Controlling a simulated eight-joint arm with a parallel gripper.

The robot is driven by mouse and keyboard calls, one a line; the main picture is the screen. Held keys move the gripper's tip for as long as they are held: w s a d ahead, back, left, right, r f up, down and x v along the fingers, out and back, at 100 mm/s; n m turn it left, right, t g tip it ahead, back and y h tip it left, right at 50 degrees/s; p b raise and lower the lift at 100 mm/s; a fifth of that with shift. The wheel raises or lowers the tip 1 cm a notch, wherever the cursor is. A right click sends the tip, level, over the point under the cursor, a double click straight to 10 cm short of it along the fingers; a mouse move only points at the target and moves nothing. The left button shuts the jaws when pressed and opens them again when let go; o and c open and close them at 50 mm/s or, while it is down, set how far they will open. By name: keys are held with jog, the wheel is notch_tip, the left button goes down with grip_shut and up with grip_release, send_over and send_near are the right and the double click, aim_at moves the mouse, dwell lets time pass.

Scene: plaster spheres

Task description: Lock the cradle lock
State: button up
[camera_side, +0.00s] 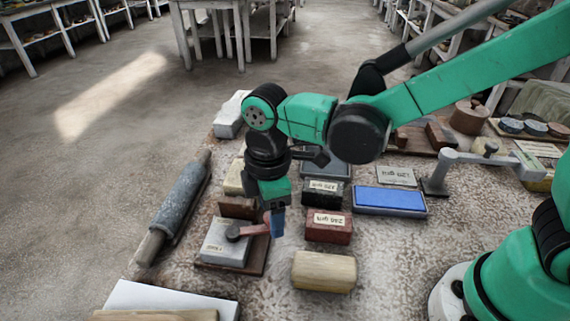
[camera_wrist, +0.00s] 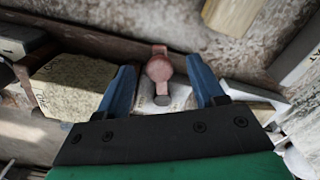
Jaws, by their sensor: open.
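The cradle lock appears to be a small fixture on a brown wooden base (camera_side: 252,262), with a pale grey block (camera_side: 222,244) and a dark round knob (camera_side: 233,233). A reddish-pink lever (camera_side: 256,229) runs from the knob to the right, toward my gripper. In the wrist view, the lever's rounded pink end (camera_wrist: 159,68) and a dark round piece (camera_wrist: 162,99) show between the fingers. My gripper (camera_side: 277,224) points down at the lever's outer end, its blue fingers open on either side of it. In the wrist view, gaps separate the lever from both fingers (camera_wrist: 160,72).
A tan block (camera_side: 324,271) and a reddish labelled block (camera_side: 328,228) stand close on the right. A dark labelled block (camera_side: 323,192) and blue slab (camera_side: 390,201) lie behind. A grey roller (camera_side: 178,205) lies left; a pale board (camera_side: 165,300) is in front.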

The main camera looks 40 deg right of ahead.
grip_shut()
dwell(1.4)
